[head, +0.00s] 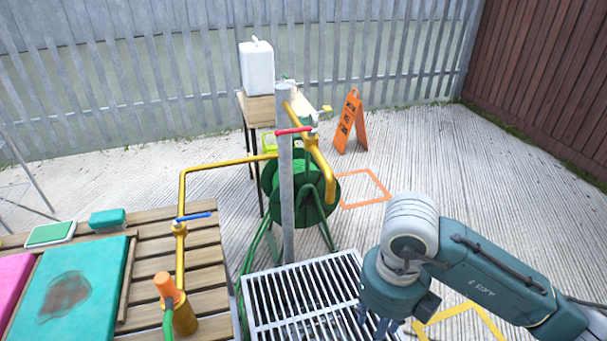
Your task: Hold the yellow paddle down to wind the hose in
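A green hose reel (328,192) stands on the ground behind a grey post (285,170), which hides part of it. A small yellow piece (327,108), which looks like the paddle, sticks out to the right near the top of the post. It is too small to tell whether it is pressed. My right gripper (378,328) points down at the bottom edge, over the right side of the metal grate, well below and apart from the yellow piece. Its fingertips are partly cut off, so its opening is unclear. My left gripper is out of view.
A yellow pipe (228,163) with a red lever (294,130) and a blue lever (194,217) runs from the slatted bench (205,252) to the post. A metal grate (290,302) lies in front. An orange sign (350,122) stands behind; concrete at right is open.

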